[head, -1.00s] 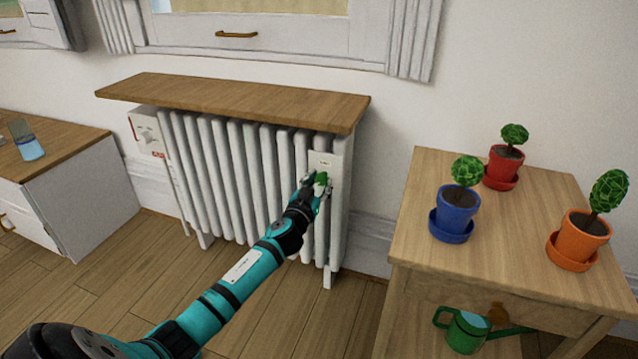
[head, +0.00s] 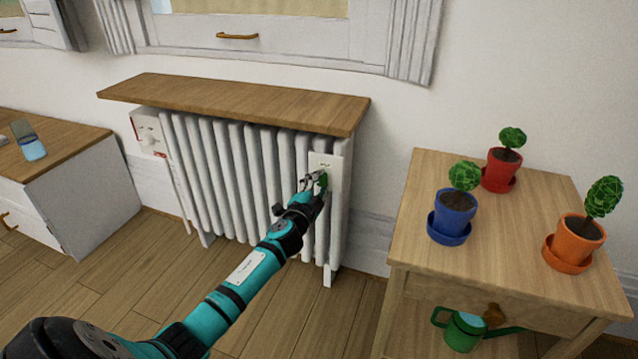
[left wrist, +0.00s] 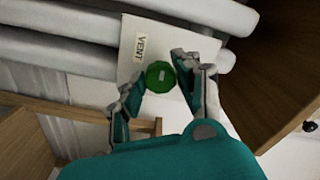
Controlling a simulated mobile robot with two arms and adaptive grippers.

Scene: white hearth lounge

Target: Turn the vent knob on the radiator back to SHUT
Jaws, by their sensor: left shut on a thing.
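The white radiator (head: 236,180) stands against the wall. A pale plate (head: 333,164) sits at its right end, and it reads VENT in the left wrist view (left wrist: 141,47). The green round knob (left wrist: 160,76) is mounted on this plate; a bit of it shows in the head view (head: 323,183). My left gripper (head: 316,181) is shut on the knob, one finger on each side of it in the left wrist view (left wrist: 158,80). The fingers hide much of the knob in the head view. I cannot read its setting. My right gripper is not in view.
A wooden shelf (head: 235,100) overhangs the radiator top. A white box (head: 148,132) is at its left end. A wooden table (head: 412,215) with potted plants in blue (head: 455,212), red (head: 502,168) and orange (head: 575,240) stands right. Floor is free in front.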

